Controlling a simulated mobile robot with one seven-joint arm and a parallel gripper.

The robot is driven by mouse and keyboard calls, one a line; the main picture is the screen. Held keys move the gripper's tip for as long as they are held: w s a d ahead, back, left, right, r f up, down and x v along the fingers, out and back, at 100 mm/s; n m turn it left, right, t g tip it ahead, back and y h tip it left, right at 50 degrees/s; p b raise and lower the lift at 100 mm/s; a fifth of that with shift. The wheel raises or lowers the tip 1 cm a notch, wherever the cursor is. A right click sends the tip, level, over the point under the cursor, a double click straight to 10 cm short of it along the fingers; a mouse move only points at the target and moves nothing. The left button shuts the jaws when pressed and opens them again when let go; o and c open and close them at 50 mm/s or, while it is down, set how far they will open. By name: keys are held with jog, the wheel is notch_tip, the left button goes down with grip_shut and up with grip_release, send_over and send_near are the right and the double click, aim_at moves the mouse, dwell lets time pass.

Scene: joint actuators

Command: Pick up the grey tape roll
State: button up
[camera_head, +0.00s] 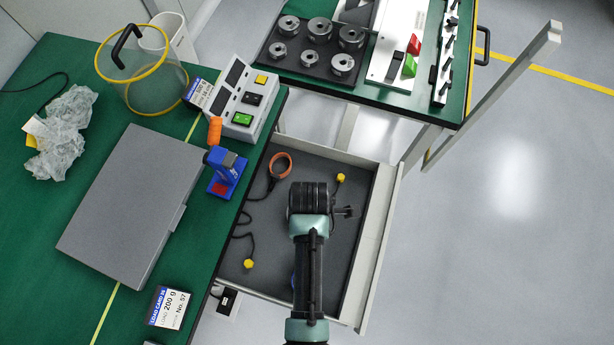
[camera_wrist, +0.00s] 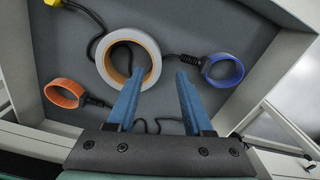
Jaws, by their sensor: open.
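The grey tape roll (camera_wrist: 101,66) lies flat on the drawer floor in the wrist view, a light grey ring with an orange-brown inside. It is hidden in the head view, behind my arm. My gripper (camera_wrist: 160,72) is open, with two blue fingers pointing into the drawer. The left finger overlaps the near right rim of the roll in the picture, and the right finger stands clear to its right. I cannot tell how high the fingertips are above the roll.
The open drawer (camera_head: 381,230) has raised walls. An orange ring (camera_wrist: 64,93) and a blue ring (camera_wrist: 222,69), both with black cables, flank the roll. Yellow plugs (camera_head: 248,264) lie in the drawer. The green table (camera_head: 203,290) borders the drawer's left.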

jog(key=shift+w+a+f+b, duration=0.15)
jog(key=shift+f+b, duration=0.2)
jog(key=shift+f, duration=1.15)
jog(key=shift+w+a+f+b, duration=0.1)
jog(key=shift+f+b, duration=0.2)
jog(key=shift+f, duration=1.15)
grip_shut()
